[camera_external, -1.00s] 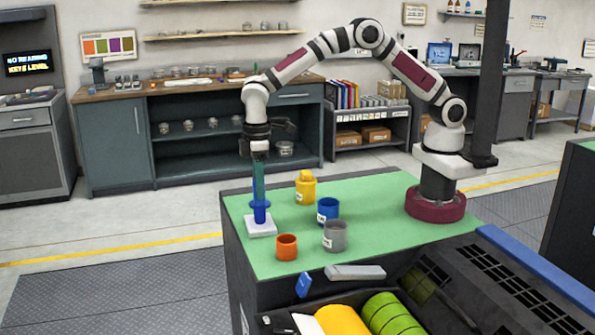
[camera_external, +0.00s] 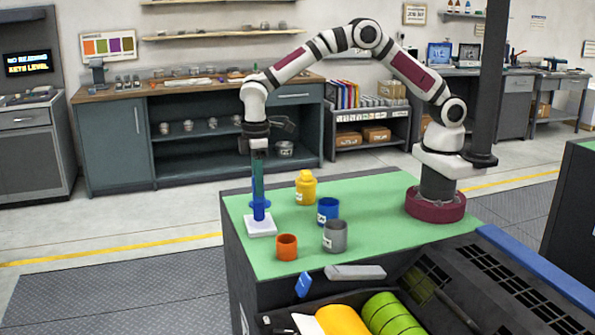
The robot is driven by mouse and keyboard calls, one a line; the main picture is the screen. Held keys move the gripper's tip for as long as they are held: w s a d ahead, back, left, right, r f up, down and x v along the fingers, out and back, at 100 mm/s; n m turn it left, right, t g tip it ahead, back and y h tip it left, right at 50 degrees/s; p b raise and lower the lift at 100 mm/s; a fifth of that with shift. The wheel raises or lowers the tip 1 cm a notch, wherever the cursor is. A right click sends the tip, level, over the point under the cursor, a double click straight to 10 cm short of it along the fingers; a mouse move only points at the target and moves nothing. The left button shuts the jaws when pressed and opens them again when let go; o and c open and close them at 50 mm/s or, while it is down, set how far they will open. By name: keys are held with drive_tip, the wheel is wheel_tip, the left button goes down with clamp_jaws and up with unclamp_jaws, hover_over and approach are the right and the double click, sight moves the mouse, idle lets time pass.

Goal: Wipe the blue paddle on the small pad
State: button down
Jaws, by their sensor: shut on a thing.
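My gripper (camera_external: 258,147) points straight down at the left part of the green table top and is shut on the blue paddle (camera_external: 259,205). The paddle hangs upright below the jaws, and its handle looks teal-green higher up. Its blue lower end is over the small white pad (camera_external: 261,229) near the table's left edge. The blue end appears to meet the pad, but I cannot tell for sure whether they touch. A blue cup (camera_external: 328,210) stands to the right of the pad.
A yellow pot (camera_external: 305,188), an orange cup (camera_external: 287,247) and a grey cup (camera_external: 335,237) stand on the green top (camera_external: 375,205). A grey bar (camera_external: 355,272) and a small blue object (camera_external: 303,285) lie at the front edge. The green top's middle right is free.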

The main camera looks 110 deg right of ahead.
wheel_tip(320, 180, up, 6)
drive_tip(key=d, duration=0.2)
drive_tip(key=shift+d, duration=0.35)
idle(2.3)
drive_tip(key=shift+s, duration=0.1)
